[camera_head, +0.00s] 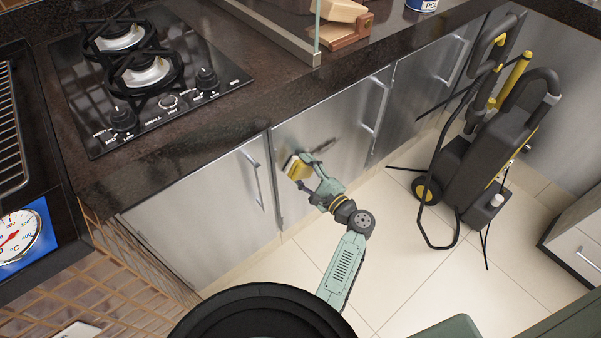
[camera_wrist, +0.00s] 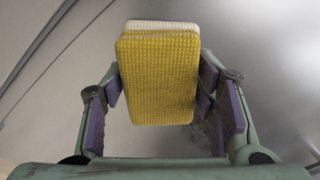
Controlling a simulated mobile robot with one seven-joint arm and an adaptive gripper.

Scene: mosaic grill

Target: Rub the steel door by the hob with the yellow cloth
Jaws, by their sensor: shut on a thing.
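The yellow cloth (camera_head: 295,167) is a thick folded pad with a pale layer behind it, also large in the wrist view (camera_wrist: 157,75). My gripper (camera_head: 306,174) is shut on it, a finger at each side of the pad in the wrist view (camera_wrist: 160,98). The gripper holds the cloth at the front of a steel door (camera_head: 345,125), right of the door under the hob (camera_head: 205,215). I cannot tell whether cloth and door touch. A dark greyish patch (camera_wrist: 203,132) shows on the steel below the cloth. The black hob (camera_head: 180,95) is at upper left.
A black pressure washer (camera_head: 490,150) with hoses stands on the floor to the right. Door handles (camera_head: 252,178) (camera_head: 375,105) stick out on both sides of the cloth. The dark counter edge (camera_head: 230,130) overhangs the doors. Tiled floor (camera_head: 400,260) in front is clear.

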